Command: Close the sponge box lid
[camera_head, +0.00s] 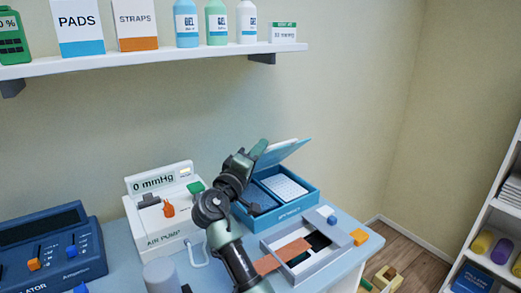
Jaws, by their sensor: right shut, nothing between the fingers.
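The sponge box (290,208) is a blue box on the table, right of the air pump. Its lid (285,152) is raised and tilted at the back, so the box is open. A white dotted pad shows in the right part of the box. My right gripper (260,147) is shut and empty, at the left end of the lid. I cannot tell whether it touches the lid. My right arm hides the left part of the box. My left gripper is not in view.
The air pump (158,225) stands left of my arm, with a blue stimulator unit (50,250) further left. A grey tray (333,255) with a brown strip lies in front of the box. A shelf (150,58) with bottles hangs above.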

